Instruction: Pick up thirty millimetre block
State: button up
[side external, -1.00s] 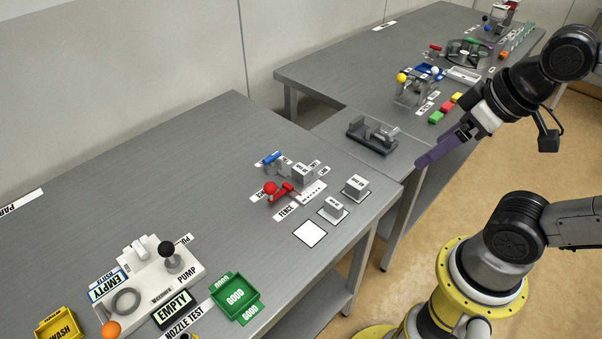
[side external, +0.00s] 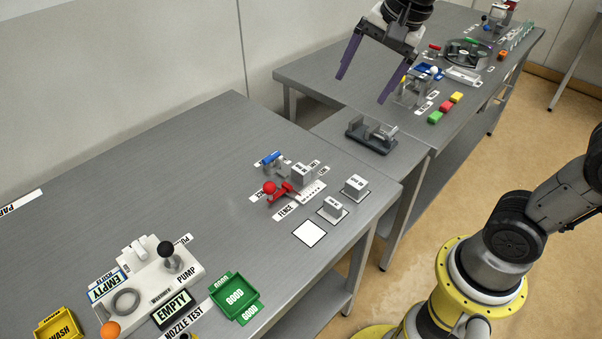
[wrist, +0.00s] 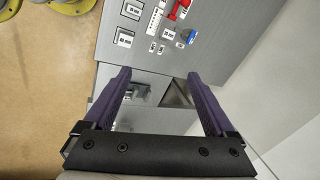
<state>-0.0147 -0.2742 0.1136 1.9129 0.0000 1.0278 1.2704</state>
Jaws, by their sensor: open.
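Two grey labelled blocks stand on white squares near the right edge of the near table: a larger one (side external: 355,184) and a smaller one (side external: 333,207). A third grey block (side external: 302,173) sits in a small fixture beside the red clamp. The labels are too small to tell surely which is the thirty millimetre block. In the wrist view, the larger block (wrist: 124,38) and the smaller block (wrist: 133,9) lie beyond the fingertips. My gripper (side external: 362,88) is open and empty, with purple fingers, high up and apart from all blocks. It also shows in the wrist view (wrist: 158,73).
A red-handled clamp (side external: 280,193) and a blue part (side external: 271,158) stand by the fixture. An empty white square (side external: 310,233) lies in front. A dark grey fixture (side external: 372,134) sits on a small linking table. The near table's back left is clear.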

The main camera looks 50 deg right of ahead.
jog(key=w+f+m+g, duration=0.1)
jog(key=w+f+m, duration=0.2)
jog(key=w, duration=0.4)
jog(key=g, duration=0.3)
send_over(301, 168)
jog(key=shift+m, duration=0.3)
notch_tip(301, 168, down, 20)
jog(key=shift+f, duration=3.15)
grip_shut()
